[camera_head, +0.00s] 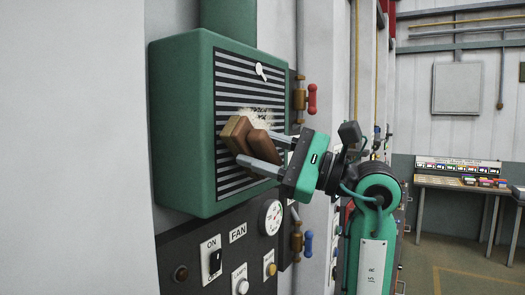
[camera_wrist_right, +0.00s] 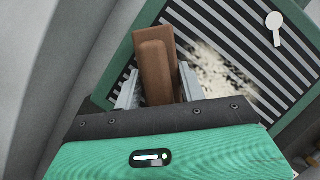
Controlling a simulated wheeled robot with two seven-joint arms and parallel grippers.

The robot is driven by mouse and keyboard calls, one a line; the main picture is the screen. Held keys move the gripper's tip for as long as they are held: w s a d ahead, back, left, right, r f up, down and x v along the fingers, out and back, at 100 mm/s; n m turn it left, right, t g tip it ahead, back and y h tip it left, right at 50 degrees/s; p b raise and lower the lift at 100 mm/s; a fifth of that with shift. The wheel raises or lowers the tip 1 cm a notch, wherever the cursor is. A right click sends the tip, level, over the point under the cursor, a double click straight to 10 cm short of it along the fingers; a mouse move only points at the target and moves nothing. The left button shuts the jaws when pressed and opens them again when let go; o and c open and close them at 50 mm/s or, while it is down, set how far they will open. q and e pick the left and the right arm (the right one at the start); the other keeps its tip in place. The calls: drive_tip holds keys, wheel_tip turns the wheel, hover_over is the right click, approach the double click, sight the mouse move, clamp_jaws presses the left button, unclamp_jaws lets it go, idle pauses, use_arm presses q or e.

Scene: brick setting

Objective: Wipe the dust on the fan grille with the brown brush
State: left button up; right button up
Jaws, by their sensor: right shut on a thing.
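The fan grille (camera_head: 240,77) is a black-and-silver slatted panel on the front of a green wall box (camera_head: 182,130). A pale patch of dust (camera_head: 257,116) lies on its slats, and it also shows in the right wrist view (camera_wrist_right: 212,75). My right gripper (camera_head: 265,153) is shut on the brown brush (camera_head: 237,132), with its fingers on both sides of the brush in the right wrist view (camera_wrist_right: 154,65). The brush is at the grille, just left of the dust patch in the wrist view; whether it touches the slats I cannot tell. My left gripper is not in view.
A white keyhole-shaped piece (camera_head: 262,71) sits high on the grille. Below the box is a dark control panel (camera_head: 188,246) with a switch, knobs and a gauge (camera_head: 271,218). Red (camera_head: 312,99) and blue (camera_head: 308,244) handled valves stand right of the box.

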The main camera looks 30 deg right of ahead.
drive_tip(key=shift+w+a, duration=0.3)
drive_tip(key=shift+w, duration=0.25)
